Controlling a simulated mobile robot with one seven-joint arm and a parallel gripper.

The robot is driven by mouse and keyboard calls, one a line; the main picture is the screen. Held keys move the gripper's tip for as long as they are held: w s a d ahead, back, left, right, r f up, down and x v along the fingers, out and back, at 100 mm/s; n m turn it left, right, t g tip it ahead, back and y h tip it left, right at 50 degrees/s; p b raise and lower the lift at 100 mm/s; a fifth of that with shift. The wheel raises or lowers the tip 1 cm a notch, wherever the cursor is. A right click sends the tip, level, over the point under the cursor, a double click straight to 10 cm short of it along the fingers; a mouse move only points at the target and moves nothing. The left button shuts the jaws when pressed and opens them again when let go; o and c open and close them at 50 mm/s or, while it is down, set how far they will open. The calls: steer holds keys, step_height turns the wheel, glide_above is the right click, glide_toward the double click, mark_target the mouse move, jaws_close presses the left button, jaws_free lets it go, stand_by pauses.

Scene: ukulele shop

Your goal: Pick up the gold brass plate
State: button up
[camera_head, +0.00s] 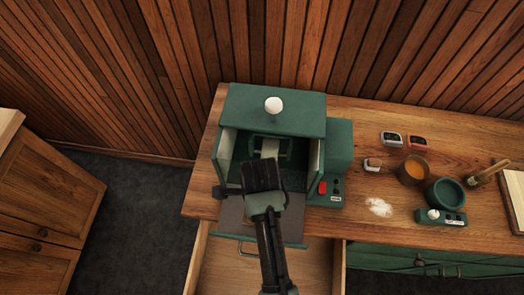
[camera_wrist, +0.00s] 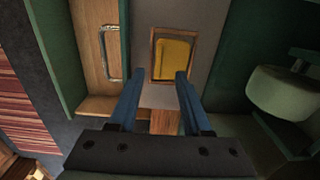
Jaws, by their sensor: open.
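The gold brass plate (camera_wrist: 173,58) shows in the wrist view as a yellow rectangle inside a thin wooden frame (camera_wrist: 153,50), on a grey surface. My gripper (camera_wrist: 156,80) is open and empty, its two blue fingers apart. The fingertips appear just below the plate in that picture, with the plate nearer the right finger; how far off they are I cannot tell. In the head view my gripper (camera_head: 263,176) is in front of the open green machine (camera_head: 278,108), above its front ledge. The plate does not show there.
An open wooden drawer (camera_head: 220,262) lies below the machine. The worktop (camera_head: 340,225) holds a red switch (camera_head: 322,187), an orange-filled cup (camera_head: 415,169), a green bowl (camera_head: 446,192) and a brush (camera_head: 487,174) to the right. A pale cylinder (camera_wrist: 284,93) is at right in the wrist view.

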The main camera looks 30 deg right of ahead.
steer(key=shift+s+f+p, duration=0.15)
steer(key=shift+f+p, duration=0.65)
steer(key=shift+f, duration=1.8)
jaws_close()
